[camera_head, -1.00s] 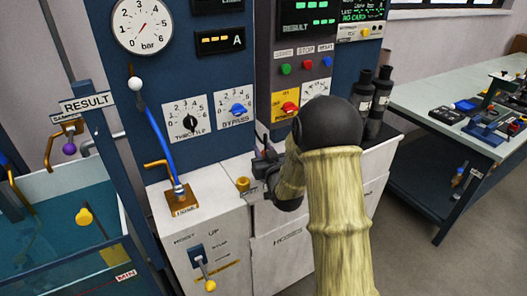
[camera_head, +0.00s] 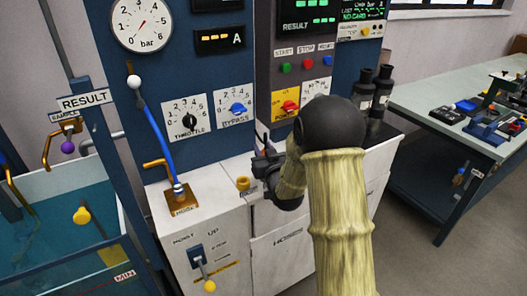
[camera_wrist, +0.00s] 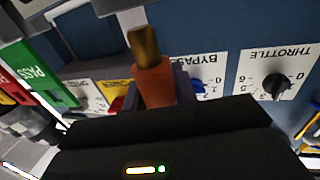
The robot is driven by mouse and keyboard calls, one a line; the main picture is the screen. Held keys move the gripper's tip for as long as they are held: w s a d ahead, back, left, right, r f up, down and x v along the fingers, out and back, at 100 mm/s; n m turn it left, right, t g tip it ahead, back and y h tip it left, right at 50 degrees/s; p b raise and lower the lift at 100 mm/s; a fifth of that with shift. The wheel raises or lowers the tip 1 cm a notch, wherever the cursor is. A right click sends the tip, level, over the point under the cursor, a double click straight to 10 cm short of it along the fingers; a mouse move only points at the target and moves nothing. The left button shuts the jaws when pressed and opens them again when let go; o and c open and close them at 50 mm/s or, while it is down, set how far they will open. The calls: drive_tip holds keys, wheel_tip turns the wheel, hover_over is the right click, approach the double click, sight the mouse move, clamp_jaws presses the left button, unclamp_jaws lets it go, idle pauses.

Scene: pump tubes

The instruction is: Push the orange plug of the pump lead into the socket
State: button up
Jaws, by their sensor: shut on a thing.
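The orange plug (camera_wrist: 154,84) is in the wrist view, standing up from between the jaws with a brass-brown tip (camera_wrist: 143,45) pointing to the top of the picture. My gripper (camera_wrist: 156,98) is shut on it. In the head view my gripper (camera_head: 264,160) is in front of the blue panel, above the white cabinet and below the bypass dial; the plug cannot be made out there. A pale grey part (camera_wrist: 131,17) shows just beyond the plug's tip in the wrist view; I cannot tell whether it is the socket or whether they touch.
The throttle dial (camera_head: 186,119) and bypass dial (camera_head: 235,106) are on the panel. A blue lever (camera_head: 160,142) rises from the white cabinet (camera_head: 226,226), beside a small brass knob (camera_head: 243,183). Two black cylinders (camera_head: 381,92) stand right of my arm. A water tank (camera_head: 62,225) is at left.

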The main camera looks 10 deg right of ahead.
drive_tip(key=shift+w, duration=0.15)
drive_tip(key=shift+a, duration=0.2)
drive_tip(key=shift+d, duration=0.35)
drive_tip(key=shift+s+d+b, duration=0.2)
drive_tip(key=shift+s+b, duration=0.05)
drive_tip(key=shift+b, duration=0.05)
drive_tip(key=shift+a+f, duration=0.15)
drive_tip(key=shift+f+b, duration=0.65)
drive_tip(key=shift+b, duration=0.2)
drive_tip(key=shift+r, duration=0.35)
idle(0.6)
drive_tip(key=shift+w+a+b, duration=0.1)
drive_tip(key=shift+a+b, duration=0.1)
drive_tip(key=shift+b, duration=0.1)
drive_tip(key=shift+b, duration=0.55)
idle(1.2)
